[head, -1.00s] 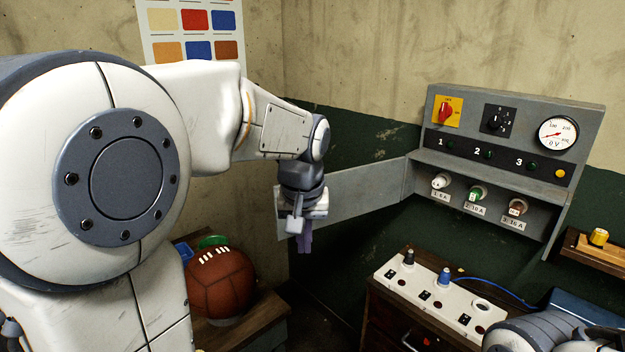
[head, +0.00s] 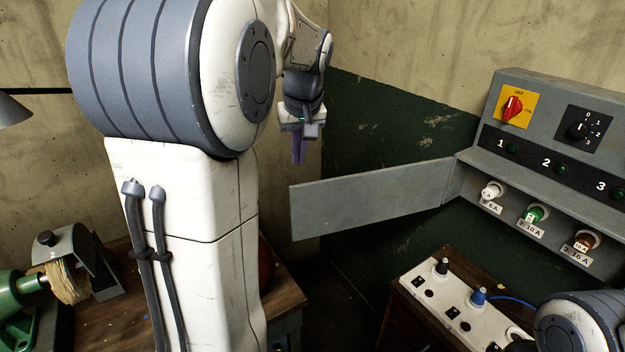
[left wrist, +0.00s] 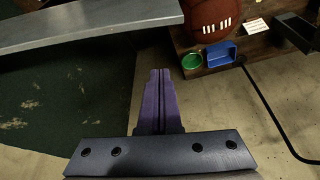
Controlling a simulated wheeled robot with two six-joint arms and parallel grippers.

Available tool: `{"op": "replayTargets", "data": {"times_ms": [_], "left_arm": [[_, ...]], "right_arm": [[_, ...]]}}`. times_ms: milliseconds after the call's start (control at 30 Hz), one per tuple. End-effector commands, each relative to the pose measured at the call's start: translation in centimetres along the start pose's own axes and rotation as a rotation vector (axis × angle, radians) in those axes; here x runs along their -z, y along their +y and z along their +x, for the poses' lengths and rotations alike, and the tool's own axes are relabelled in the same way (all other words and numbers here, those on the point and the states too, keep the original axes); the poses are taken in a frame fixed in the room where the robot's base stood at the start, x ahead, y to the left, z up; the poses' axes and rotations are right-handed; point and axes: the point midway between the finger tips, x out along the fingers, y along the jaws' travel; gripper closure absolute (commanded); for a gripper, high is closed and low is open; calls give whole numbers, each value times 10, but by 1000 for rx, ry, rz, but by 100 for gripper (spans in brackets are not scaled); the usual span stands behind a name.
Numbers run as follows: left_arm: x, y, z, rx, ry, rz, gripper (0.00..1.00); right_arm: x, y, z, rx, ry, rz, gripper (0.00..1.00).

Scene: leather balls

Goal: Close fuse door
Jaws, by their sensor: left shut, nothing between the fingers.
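The fuse door (head: 375,199) is a long grey metal flap on the left side of the grey fuse box (head: 477,158). It stands swung open, reaching out to the left. In the left wrist view the door's edge (left wrist: 90,27) crosses the upper left. My left gripper (head: 299,158) is above the door's free left end in the head view. Its purple fingers are shut with nothing between them, and they show together in the left wrist view (left wrist: 160,75), apart from the door. Part of my right arm shows at the lower right, but its gripper is out of view.
Three fuses, including a green one (head: 536,213), sit in the box's open bay. A white fuse tray (head: 455,311) stands on the cabinet below. A brown leather ball (left wrist: 208,18), a green dish (left wrist: 192,61) and a blue tray (left wrist: 221,52) are on a wooden surface.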

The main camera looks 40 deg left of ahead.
Motion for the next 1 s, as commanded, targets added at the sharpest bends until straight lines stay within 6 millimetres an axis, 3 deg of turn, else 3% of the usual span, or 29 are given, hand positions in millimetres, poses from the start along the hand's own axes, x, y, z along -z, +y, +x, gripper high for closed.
{"op": "replayTargets", "data": {"times_ms": [133,267,633,700,1000], "left_arm": [[0,-1,7,2,-2,-1,100],[1,-6,25,5,-6,-7,100],[2,-9,103,6,-7,-10,100],[-10,-7,93,3,-1,-6,100],[-35,-6,88,2,0,-6,100]], "right_arm": [[0,0,-2,0,0,0,28],[0,-1,-8,0,0,-1,28],[1,-2,-28,0,0,-4,28],[2,-2,-35,0,0,-5,28],[2,-3,-43,0,0,-7,28]]}}
